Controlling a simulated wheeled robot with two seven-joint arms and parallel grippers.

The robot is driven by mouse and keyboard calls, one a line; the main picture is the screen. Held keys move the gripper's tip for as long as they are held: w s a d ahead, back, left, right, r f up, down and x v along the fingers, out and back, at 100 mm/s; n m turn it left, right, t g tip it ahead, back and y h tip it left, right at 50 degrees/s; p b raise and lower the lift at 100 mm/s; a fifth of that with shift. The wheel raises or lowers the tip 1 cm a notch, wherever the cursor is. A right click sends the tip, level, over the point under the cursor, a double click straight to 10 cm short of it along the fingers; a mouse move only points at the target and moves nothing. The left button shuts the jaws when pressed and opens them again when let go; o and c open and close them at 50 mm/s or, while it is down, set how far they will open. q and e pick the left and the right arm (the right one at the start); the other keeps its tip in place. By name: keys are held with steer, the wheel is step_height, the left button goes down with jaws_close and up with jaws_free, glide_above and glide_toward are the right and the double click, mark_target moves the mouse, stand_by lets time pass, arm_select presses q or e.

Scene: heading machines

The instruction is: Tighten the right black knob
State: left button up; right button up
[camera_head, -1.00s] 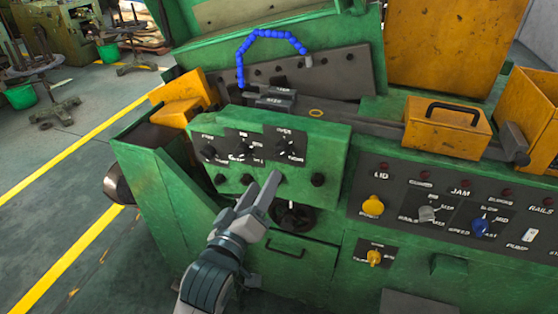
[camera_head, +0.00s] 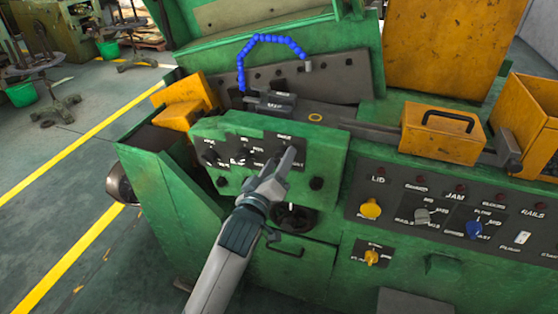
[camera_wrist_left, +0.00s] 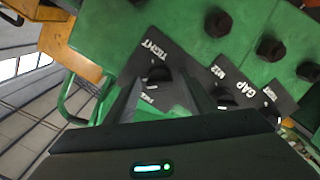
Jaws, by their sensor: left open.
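The right black knob (camera_wrist_left: 157,80) shows in the left wrist view on a dark plate beside a "TIGHT" label. My left gripper (camera_wrist_left: 163,92) is open, with one finger on each side of that knob; contact cannot be told. In the head view my left gripper (camera_head: 282,160) is at the right side of the green control panel (camera_head: 335,150) and hides most of the right knob. The left black knob (camera_head: 210,155) and middle black knob (camera_head: 246,158) are on the same panel. My right gripper is not in view.
A lower black knob (camera_head: 316,184) is right of the gripper, and a black handwheel (camera_head: 295,217) is below. A panel with a yellow knob (camera_head: 370,209) and a blue knob (camera_head: 474,230) lies right. A yellow box (camera_head: 440,132) stands above it. Open floor lies left.

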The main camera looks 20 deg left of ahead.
arm_select(q)
steer(key=c, duration=1)
steer(key=shift+c, duration=0.2)
